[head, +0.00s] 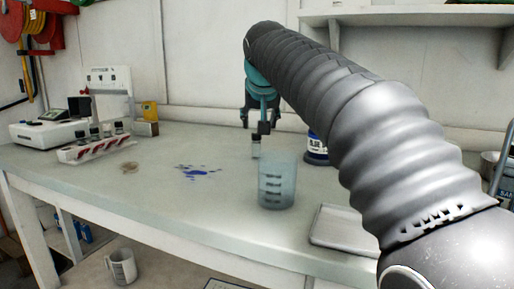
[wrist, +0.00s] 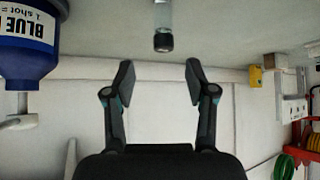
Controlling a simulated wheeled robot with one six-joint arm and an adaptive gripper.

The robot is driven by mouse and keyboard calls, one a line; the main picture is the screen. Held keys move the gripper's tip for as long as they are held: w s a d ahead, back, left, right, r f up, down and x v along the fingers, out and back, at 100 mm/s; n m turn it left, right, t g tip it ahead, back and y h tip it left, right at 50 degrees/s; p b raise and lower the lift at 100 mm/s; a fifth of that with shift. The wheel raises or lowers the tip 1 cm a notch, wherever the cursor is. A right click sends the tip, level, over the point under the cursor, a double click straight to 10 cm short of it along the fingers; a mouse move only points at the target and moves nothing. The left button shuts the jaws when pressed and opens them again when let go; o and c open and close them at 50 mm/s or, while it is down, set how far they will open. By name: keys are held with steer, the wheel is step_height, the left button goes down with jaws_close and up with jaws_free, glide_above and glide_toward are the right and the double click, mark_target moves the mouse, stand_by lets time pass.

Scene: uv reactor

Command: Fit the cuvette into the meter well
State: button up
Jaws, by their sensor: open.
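The cuvette is a clear vial (head: 256,149) with a black cap. It is upright just below my gripper (head: 261,116) in the head view, behind the beaker's left edge; its foot is hard to make out. In the wrist view, which is upside down, the cuvette (wrist: 163,18) is at the top centre, cap toward the fingers. My gripper (wrist: 160,78) is open and empty, its fingers spread on either side of the cuvette's line, with a gap to the cap. The meter (head: 47,134) is a white unit with a dark display at the bench's far left; its well is too small to tell.
A white rack (head: 95,150) with several black-capped vials stands beside the meter. A translucent beaker (head: 277,183) stands in front of the cuvette, a blue-labelled bottle (head: 316,150) to its right. A tray (head: 340,230) lies at front right.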

mark_target(256, 135)
steer(key=shift+s+a+f+x, duration=0.1)
steer(key=shift+x, duration=1.5)
steer(key=shift+s+a+f+x, duration=0.1)
steer(key=shift+s+a+x, duration=0.05)
steer(key=shift+x, duration=1.5)
jaws_close()
